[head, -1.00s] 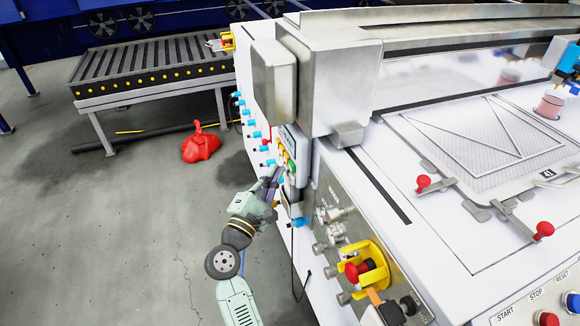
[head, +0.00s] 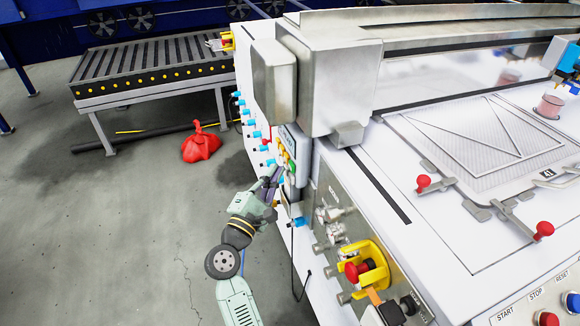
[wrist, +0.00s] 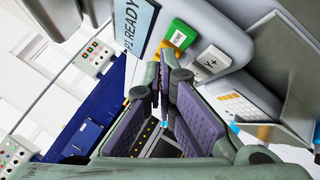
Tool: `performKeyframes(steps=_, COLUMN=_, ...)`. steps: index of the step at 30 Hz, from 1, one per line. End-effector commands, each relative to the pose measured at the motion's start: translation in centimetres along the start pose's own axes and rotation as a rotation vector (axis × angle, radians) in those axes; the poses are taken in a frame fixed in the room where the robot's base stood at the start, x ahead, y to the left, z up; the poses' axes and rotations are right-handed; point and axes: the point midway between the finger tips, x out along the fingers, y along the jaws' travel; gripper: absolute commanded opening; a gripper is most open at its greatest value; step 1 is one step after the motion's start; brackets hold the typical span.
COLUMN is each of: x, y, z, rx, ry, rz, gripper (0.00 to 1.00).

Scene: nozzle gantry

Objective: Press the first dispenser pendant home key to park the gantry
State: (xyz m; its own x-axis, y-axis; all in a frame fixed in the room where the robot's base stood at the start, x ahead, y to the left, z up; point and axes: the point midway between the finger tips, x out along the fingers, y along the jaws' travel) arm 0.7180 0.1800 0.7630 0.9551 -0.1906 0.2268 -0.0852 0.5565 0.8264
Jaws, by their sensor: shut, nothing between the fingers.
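The dispenser pendant (head: 288,136) hangs on the side of the white machine in the head view. In the wrist view its display (wrist: 137,24) reads READY. The green home key (wrist: 181,30) sits beside the display, with a white Y+ key (wrist: 210,63) to its right. My gripper (head: 279,172) is shut and empty, with its fingers close to the pendant's lower keys. In the wrist view my gripper (wrist: 166,70) has its fingertips just below the home key. I cannot tell whether the tips touch the pendant.
A yellow-guarded red stop button (head: 362,268) and metal fittings (head: 332,215) are on the machine's side panel, right of my gripper. A roller conveyor (head: 150,65) stands behind, with a red bag-like object (head: 201,146) on the floor.

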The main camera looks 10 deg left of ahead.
Motion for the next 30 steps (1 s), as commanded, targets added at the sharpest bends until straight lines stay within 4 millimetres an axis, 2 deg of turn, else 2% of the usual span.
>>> performKeyframes(steps=30, x=0.69, y=-0.5, z=0.51, rx=0.0, ry=0.0, rz=0.0, gripper=0.0)
